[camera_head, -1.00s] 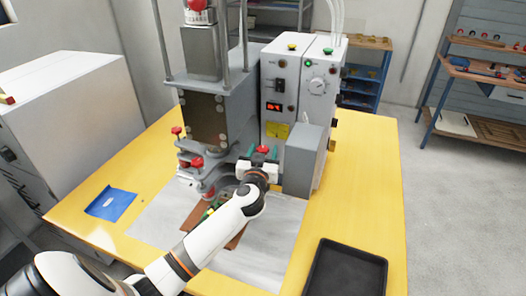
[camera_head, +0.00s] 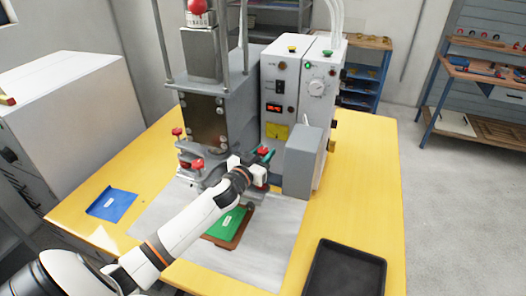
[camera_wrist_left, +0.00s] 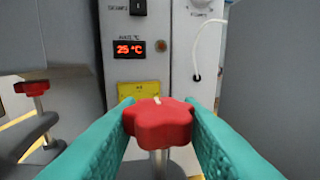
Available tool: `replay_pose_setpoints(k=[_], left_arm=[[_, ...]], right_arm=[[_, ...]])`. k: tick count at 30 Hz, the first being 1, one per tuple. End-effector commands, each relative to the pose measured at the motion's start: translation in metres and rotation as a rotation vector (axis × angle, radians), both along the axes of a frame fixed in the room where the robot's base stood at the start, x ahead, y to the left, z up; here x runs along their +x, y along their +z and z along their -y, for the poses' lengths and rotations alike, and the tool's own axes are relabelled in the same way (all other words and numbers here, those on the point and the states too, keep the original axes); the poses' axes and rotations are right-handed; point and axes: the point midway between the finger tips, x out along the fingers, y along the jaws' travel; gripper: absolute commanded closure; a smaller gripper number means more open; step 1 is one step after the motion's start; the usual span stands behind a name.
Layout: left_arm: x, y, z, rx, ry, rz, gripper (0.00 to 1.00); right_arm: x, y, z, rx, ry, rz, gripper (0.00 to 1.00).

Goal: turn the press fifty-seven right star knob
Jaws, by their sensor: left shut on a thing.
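The press (camera_head: 213,115) stands on a yellow table, with a red star knob (camera_head: 262,152) at its right front, on an upright stem. In the left wrist view, the knob (camera_wrist_left: 157,122) sits between the teal fingers of my left gripper (camera_wrist_left: 160,125), which is shut on it. A light mark shows on top of the knob. In the head view, my left gripper (camera_head: 261,160) reaches the knob from the front left and partly hides it. My right gripper is out of view.
A control box (camera_head: 290,85) with a red display reading 25 °C stands behind the knob, and a grey box (camera_head: 303,162) is close on its right. A green piece on a brown board (camera_head: 228,222) lies below my arm. A black tray (camera_head: 345,270) is at front right.

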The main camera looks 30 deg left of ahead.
Motion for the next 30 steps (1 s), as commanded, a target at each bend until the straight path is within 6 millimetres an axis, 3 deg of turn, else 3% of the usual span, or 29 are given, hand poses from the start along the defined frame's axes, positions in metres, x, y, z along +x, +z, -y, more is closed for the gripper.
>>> replay_pose_setpoints(k=[8, 9, 13, 23, 30], left_arm=[[0.0, 0.0, 0.0, -0.001, -0.005, 0.0, 0.9], [0.0, 0.0, 0.0, -0.001, -0.005, 0.0, 0.66], [0.0, 0.0, 0.0, -0.001, -0.005, 0.001, 0.46], [-0.003, -0.001, 0.0, -0.001, -0.004, 0.0, 0.46], [-0.042, -0.004, 0.002, -0.001, -0.005, -0.002, 0.46]], right_arm=[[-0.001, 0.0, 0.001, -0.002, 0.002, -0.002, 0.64], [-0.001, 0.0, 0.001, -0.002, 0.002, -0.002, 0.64], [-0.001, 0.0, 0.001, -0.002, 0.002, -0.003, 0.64], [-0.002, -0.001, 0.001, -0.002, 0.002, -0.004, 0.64], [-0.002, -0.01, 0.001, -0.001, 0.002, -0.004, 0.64]])
